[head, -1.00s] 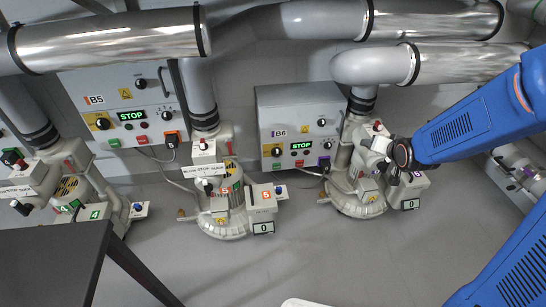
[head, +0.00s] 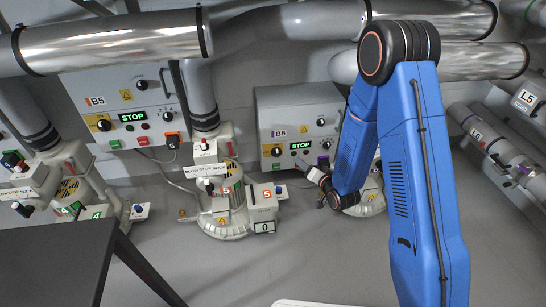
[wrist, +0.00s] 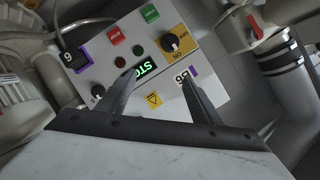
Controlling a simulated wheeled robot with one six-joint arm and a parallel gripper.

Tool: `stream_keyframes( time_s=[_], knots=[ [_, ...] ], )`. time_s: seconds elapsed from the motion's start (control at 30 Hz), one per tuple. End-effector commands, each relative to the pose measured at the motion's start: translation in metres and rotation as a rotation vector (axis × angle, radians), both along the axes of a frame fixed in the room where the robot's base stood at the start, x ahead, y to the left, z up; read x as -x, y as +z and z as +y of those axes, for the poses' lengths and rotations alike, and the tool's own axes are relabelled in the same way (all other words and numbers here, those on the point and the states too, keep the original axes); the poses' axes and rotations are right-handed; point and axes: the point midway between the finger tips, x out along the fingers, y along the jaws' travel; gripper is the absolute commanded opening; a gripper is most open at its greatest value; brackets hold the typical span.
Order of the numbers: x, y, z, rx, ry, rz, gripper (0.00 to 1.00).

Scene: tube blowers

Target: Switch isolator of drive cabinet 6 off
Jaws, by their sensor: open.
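Drive cabinet B6 (head: 290,105) is a grey box on the wall in the head view, with its green STOP display (head: 300,146) lit. Its isolator (head: 276,152) is a black knob on a yellow plate at the lower left of the front. In the wrist view the cabinet appears upside down, and the isolator knob (wrist: 174,43) shows beyond the fingers with ON and OFF markings; its exact position is hard to read. My gripper (wrist: 158,78) is open and empty, its fingers apart in front of the panel, not touching the knob.
A purple plug (wrist: 82,54) and cable sit beside the panel's buttons. Cabinet B5 (head: 135,85) and blower 5 (head: 222,205) stand to the left. My arm partly hides blower 6 (head: 372,200).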

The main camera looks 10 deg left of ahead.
Motion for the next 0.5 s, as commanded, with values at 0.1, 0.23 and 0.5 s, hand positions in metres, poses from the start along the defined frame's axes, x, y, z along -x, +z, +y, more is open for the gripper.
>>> stream_keyframes(
  time_s=[0.1,0.23,0.5],
  knots=[
    [0.006,-0.017,0.009,-0.045,0.009,-0.004,0.60],
    [0.010,-0.026,0.014,-0.078,0.014,-0.010,0.60],
    [-0.001,-0.031,0.023,-0.089,0.018,-0.015,0.60]
  ],
)
